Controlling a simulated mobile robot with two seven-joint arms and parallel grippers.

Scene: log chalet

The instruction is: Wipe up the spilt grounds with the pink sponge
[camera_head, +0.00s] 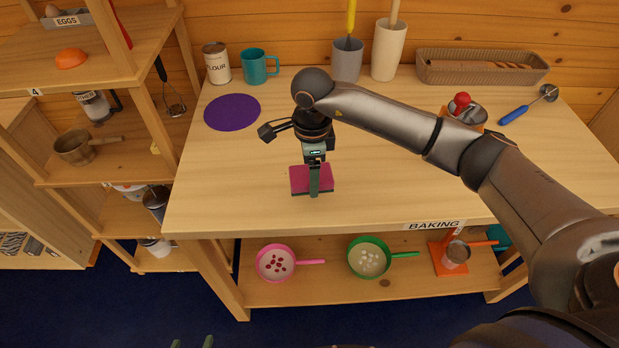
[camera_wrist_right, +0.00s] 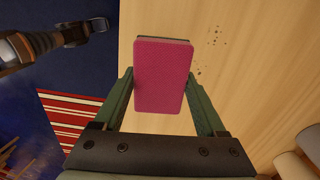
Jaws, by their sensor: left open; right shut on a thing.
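The pink sponge (camera_head: 299,180) is in my right gripper (camera_head: 314,176), over the front left part of the worktop. In the right wrist view the sponge (camera_wrist_right: 163,75) sits between the two green fingers of the right gripper (camera_wrist_right: 160,82). A darker layer shows along its far edge. I cannot tell whether it touches the wood. The spilt grounds (camera_wrist_right: 213,42) are small dark specks on the wood, beside the sponge to the right in the wrist view. I cannot make them out in the head view. My left gripper (camera_head: 192,342) is open, with only its fingertips showing at the bottom edge.
A purple round mat (camera_head: 232,112), flour tin (camera_head: 217,63) and teal mug (camera_head: 260,66) stand at the back left. A basket (camera_head: 430,67), a small bowl and a blue-handled tool (camera_head: 515,115) are at the back right. Pans (camera_head: 277,263) sit on the shelf below.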

